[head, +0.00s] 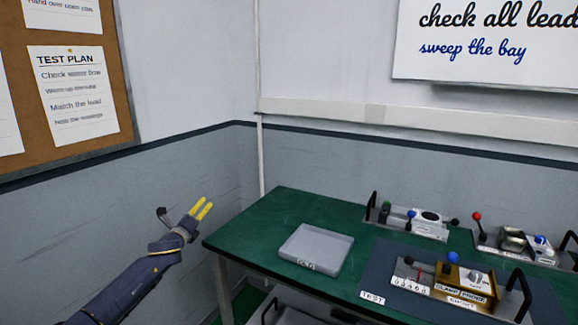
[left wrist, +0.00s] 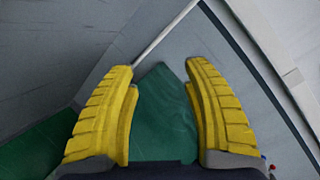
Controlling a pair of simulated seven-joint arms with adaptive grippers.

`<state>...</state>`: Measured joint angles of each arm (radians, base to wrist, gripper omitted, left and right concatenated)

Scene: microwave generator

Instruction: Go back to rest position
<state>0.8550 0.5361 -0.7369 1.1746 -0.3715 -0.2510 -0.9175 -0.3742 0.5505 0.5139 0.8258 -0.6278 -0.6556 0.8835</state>
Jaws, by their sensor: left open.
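My left gripper (head: 202,208) is in the head view, left of the green table (head: 290,208) and apart from it. Its two yellow fingers point up and to the right. In the left wrist view the gripper (left wrist: 160,85) shows its fingers spread wide with nothing between them. Beyond the fingers are the green table top (left wrist: 165,115) and the grey wall. My right gripper is in neither view.
A grey tray (head: 318,250) sits at the table's left. Several devices with levers and handles, including a gold-coloured one (head: 463,282), stand on the right. A corkboard (head: 65,75) hangs on the left wall. The air around my left gripper looks clear.

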